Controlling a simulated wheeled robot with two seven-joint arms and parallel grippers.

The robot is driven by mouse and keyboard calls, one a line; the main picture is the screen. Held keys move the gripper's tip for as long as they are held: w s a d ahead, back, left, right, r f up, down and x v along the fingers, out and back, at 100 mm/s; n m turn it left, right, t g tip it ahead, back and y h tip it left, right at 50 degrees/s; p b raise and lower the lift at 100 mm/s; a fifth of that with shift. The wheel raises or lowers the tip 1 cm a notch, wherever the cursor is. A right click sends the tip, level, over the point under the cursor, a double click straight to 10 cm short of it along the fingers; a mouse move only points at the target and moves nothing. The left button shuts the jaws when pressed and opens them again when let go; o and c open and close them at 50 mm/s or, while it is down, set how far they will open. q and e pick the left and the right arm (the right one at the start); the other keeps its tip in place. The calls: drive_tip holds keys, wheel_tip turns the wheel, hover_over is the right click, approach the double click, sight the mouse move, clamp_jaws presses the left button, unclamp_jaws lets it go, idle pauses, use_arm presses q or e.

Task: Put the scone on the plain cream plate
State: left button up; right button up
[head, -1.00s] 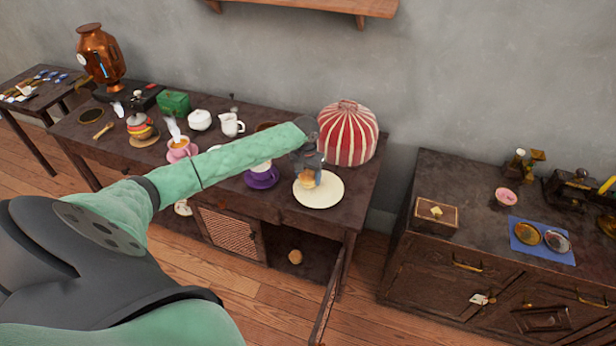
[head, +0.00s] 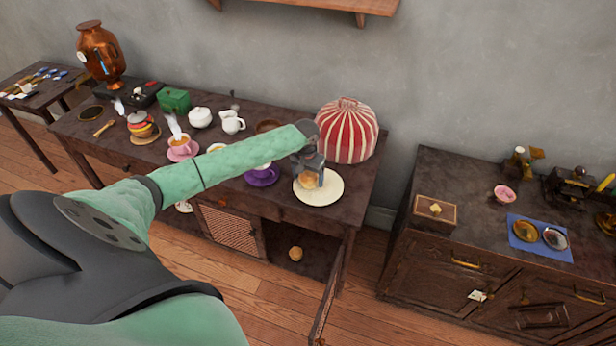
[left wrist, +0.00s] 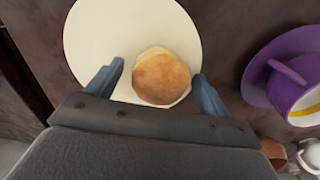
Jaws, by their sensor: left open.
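The scone (head: 307,181) is round and golden brown. It rests on the plain cream plate (head: 327,190), towards the plate's left side in the head view. In the left wrist view the scone (left wrist: 161,78) lies near the edge of the cream plate (left wrist: 95,35). My left gripper (head: 309,172) is over the plate. Its two blue fingers (left wrist: 157,85) stand apart on either side of the scone, with gaps visible beside it. The gripper partly hides the scone in the head view. My right gripper is not in view.
A purple cup and saucer (head: 262,175) stand just left of the plate. A red-and-white striped cosy (head: 347,131) stands behind it. Another round bun (head: 295,254) lies in the open cabinet below. A second cabinet (head: 440,258) stands to the right.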

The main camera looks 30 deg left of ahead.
sight(307, 175)
use_arm(q)
drive_tip(key=shift+r, duration=0.55)
wheel_tip(307, 175, up, 11)
drive_tip(key=b, duration=0.3)
drive_tip(key=shift+a, duration=0.3)
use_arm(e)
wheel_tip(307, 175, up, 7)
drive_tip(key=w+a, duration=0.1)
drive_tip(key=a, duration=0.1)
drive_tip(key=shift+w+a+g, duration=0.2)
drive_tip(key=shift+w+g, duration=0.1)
use_arm(q)
drive_tip(key=shift+s, duration=0.1)
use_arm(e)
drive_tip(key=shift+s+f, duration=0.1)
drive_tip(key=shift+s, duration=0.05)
